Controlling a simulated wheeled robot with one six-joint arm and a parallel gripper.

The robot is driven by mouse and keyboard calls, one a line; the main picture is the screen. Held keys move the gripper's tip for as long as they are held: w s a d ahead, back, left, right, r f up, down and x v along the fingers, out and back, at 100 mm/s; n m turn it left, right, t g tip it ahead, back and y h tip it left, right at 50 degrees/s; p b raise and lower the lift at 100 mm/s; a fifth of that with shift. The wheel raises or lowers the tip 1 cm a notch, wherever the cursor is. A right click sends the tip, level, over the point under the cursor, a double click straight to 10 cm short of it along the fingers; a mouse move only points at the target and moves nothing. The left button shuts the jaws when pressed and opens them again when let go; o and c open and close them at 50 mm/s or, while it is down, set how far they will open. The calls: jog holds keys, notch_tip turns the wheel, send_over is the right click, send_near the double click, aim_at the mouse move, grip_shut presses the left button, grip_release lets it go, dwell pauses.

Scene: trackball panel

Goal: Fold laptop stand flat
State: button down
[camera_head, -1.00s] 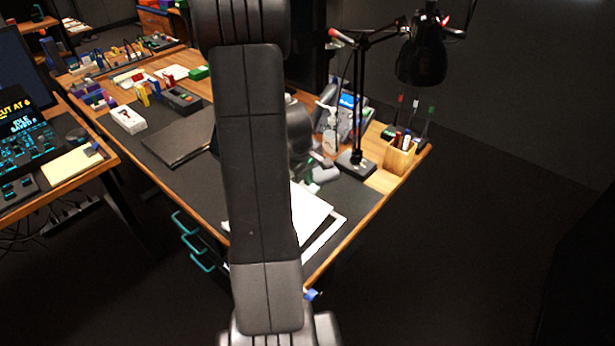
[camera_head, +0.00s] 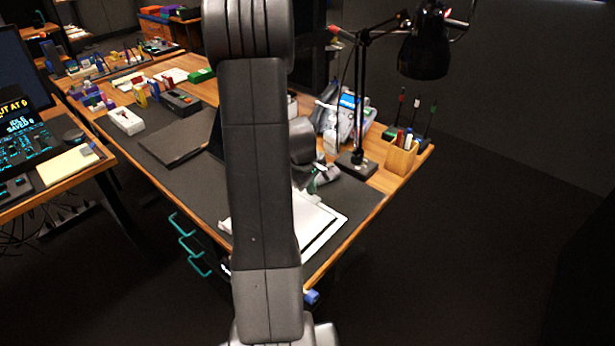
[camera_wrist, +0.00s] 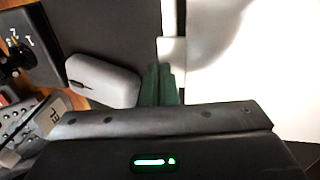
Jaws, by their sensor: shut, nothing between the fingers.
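The laptop stand (camera_head: 318,222) is a white plate over a white frame near the desk's front right corner. A thin dark line shows between plate and frame on the right, so the plate looks low, close to the frame. I cannot tell if it lies fully flat. My arm hides its middle and part of its left side. In the wrist view the white plate (camera_wrist: 245,85) fills the right side, with a small white tab at its left edge. My gripper (camera_wrist: 163,76) is shut, its dark green fingers empty, at the plate's left edge by the tab. I cannot tell if they touch.
A grey mouse (camera_wrist: 103,80) lies just left of the fingers. A phone (camera_head: 350,112), a black lamp (camera_head: 423,45) and a wooden pen cup (camera_head: 400,157) stand behind the stand. A dark flat folder-like item (camera_head: 178,140) lies to the left. The dark mat between is clear.

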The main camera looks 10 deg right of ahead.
notch_tip(320, 180, up, 14)
jog(key=p, duration=0.3)
jog(key=shift+p, duration=0.3)
jog(key=x, duration=0.4)
jog(key=s+a+b+x, duration=0.1)
jog(key=x, duration=0.3)
jog(key=s+a+b+x, duration=0.1)
jog(key=x, duration=0.3)
jog(key=shift+f, duration=0.4)
jog(key=shift+b+x, duration=0.65)
jog(key=shift+x, duration=0.2)
jog(key=shift+a, duration=0.25)
jog(key=shift+s, duration=0.15)
